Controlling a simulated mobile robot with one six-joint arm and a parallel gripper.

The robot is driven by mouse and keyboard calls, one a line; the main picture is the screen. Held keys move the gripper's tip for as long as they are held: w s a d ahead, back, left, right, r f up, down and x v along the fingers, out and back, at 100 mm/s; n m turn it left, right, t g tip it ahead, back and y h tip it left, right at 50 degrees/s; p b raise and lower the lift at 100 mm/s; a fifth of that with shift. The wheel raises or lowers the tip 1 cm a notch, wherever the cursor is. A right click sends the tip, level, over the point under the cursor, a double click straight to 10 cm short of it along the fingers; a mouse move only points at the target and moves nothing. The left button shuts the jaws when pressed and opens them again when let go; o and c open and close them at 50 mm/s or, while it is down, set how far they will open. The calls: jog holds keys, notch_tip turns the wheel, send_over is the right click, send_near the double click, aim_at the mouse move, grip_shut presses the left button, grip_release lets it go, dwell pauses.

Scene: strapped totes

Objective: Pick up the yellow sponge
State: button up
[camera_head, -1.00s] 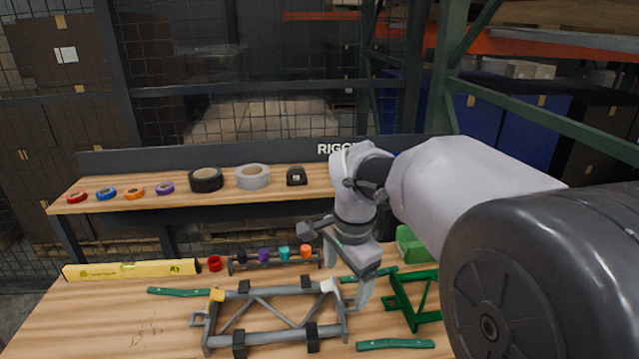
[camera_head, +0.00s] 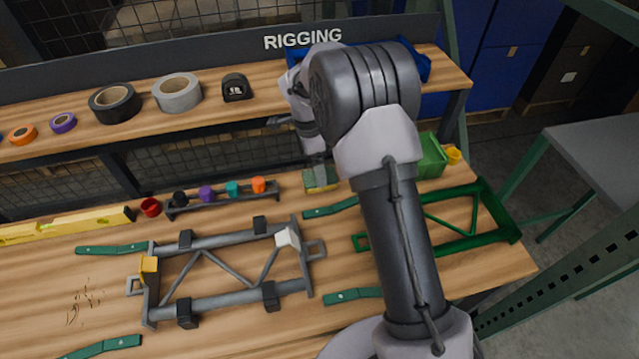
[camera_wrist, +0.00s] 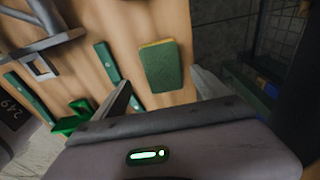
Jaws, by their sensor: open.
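The sponge shows in the wrist view as a rounded block (camera_wrist: 161,66) with a green top face and a thin yellow edge, lying on the wooden bench. In the head view the sponge (camera_head: 320,187) is a small green and yellow patch at the back of the bench, partly hidden by my gripper. My gripper (camera_wrist: 163,86) is open and empty, its fingers at either side of the sponge's near end in the wrist view. It appears above the sponge; I cannot tell any contact. In the head view my gripper (camera_head: 319,166) is partly hidden by my arm.
A grey frame (camera_head: 225,240) and a green frame (camera_head: 500,225) lie on the bench. A green bin (camera_head: 432,157) stands right of the sponge. A rack of coloured pieces (camera_head: 222,200) is to its left. The shelf (camera_head: 140,135) with tape rolls runs behind.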

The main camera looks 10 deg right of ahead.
jog(key=f+b, duration=0.2)
jog(key=f, duration=0.3)
jog(key=shift+w+d+f+b, duration=0.25)
jog(key=shift+d+b, duration=0.1)
jog(key=shift+b, duration=0.05)
jog(key=shift+r, duration=0.15)
jog(key=c, duration=1.4)
notch_tip(320, 180, up, 10)
jog(key=p, duration=0.4)
